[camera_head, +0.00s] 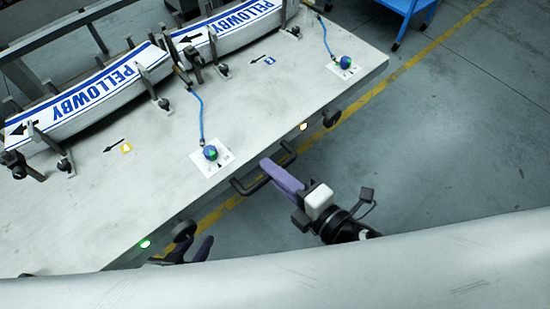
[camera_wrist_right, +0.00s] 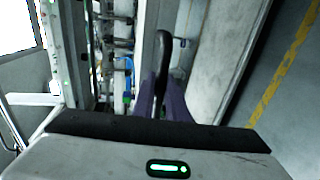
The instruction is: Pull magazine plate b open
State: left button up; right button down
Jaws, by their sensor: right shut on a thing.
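The magazine plate (camera_head: 100,215) is a pale metal tabletop carrying two curved stacks of blue-and-white PELLOWBY labels (camera_head: 90,95). I cannot read which marking is b. A black U-shaped handle (camera_head: 240,187) sticks out from its front edge. My right gripper (camera_head: 270,167) has purple fingers shut on this handle. In the right wrist view the handle (camera_wrist_right: 162,60) stands between the purple fingers (camera_wrist_right: 160,103). My left gripper (camera_head: 190,249) is low in the head view, below the plate's edge, its purple fingers apart and empty; its arm is hidden.
Blue cables run to ball-shaped knobs (camera_head: 210,153) on top. A blue cart (camera_head: 405,8) stands at the back. The grey floor (camera_head: 460,130) to the right is clear.

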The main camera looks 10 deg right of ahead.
jog(key=shift+s+d+f, duration=0.1)
jog(key=shift+s+d, duration=0.05)
jog(key=shift+s, duration=0.05)
jog(key=c, duration=1.8)
grip_release()
jog(key=shift+o, duration=0.2)
jog(key=b+v, duration=0.1)
jog(key=v, duration=0.9)
jog(key=shift+b, duration=0.3)
jog(key=shift+s, duration=0.1)
